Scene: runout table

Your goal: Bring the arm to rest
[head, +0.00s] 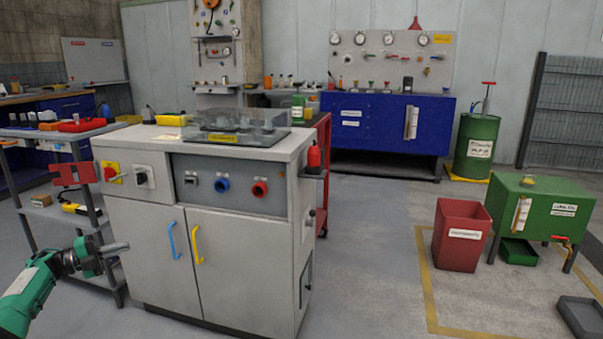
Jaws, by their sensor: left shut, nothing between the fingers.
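My left arm comes in from the lower left, green with dark joints. My left gripper (117,247) is shut and empty. In the picture it shows in front of the shelf cart and just left of the grey cabinet (151,247). I cannot tell how far it is from the cabinet's side. My right arm and right gripper are not in view.
The grey cabinet has a blue handle (172,241), a yellow handle (196,244) and switches. A shelf cart (68,216) stands at left. A red bin (460,247) and a green tank (538,213) stand at right. Floor between cabinet and bin is clear.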

